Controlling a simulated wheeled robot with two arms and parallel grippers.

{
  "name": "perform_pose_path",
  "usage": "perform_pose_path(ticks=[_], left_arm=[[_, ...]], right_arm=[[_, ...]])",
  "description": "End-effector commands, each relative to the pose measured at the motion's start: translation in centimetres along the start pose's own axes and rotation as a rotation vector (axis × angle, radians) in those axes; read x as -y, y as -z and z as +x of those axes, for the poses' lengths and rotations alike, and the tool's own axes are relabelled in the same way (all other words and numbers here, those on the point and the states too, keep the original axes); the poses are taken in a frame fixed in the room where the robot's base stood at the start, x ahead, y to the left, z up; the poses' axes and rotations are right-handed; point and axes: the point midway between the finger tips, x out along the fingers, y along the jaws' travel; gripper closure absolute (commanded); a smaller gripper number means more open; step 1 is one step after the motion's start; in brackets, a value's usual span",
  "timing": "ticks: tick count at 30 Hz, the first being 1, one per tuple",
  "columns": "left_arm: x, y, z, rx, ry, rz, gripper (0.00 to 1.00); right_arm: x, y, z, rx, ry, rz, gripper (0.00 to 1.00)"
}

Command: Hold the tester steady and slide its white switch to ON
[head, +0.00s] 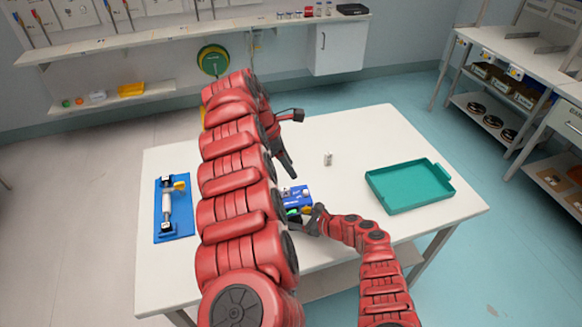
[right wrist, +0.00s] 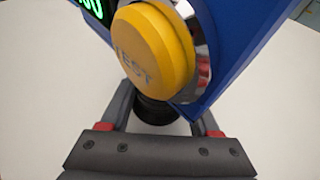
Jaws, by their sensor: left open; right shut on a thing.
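The tester is a blue box (head: 295,194) on the white table, partly hidden by my arms. In the right wrist view its blue casing (right wrist: 228,50), a yellow button (right wrist: 155,50) marked TEST and part of a green display (right wrist: 95,8) show close up. My right gripper (head: 312,217) is shut on the tester at its near side; the right wrist view shows its fingers (right wrist: 160,115) around a dark round part below the button. My left gripper (head: 288,150) is open above the table, just beyond the tester. I cannot make out the white switch in either view.
A small pale object (head: 328,159) stands on the table beyond the tester. A teal tray (head: 447,187) lies at the right. The table between tester and tray is clear.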

Motion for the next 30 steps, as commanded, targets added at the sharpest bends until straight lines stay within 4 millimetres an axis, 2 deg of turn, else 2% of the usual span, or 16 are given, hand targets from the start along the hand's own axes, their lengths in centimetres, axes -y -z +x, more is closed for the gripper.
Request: perform_pose_path(ticks=[6, 7, 12, 23, 30], left_arm=[[0.0, 0.0, 0.0, 0.000, 0.000, 0.000, 0.50], [0.0, 0.0, 0.0, 0.000, 0.000, 0.000, 0.50], [0.0, 0.0, 0.0, 0.000, 0.000, 0.000, 0.50], [0.0, 0.0, 0.1, 0.000, 0.000, 0.000, 0.50], [0.0, 0.0, 0.1, 0.000, 0.000, 0.000, 0.50]], right_arm=[[0.0, 0.0, 0.0, 0.001, 0.000, -0.001, 1.00], [0.0, 0.0, 0.0, 0.001, 0.000, -0.001, 0.32], [0.0, 0.0, 0.0, 0.001, 0.000, 0.000, 0.03], [0.1, 0.0, -0.2, 0.000, 0.001, -0.001, 0.03], [0.1, 0.2, -2.3, -0.001, 0.002, -0.003, 0.03]])
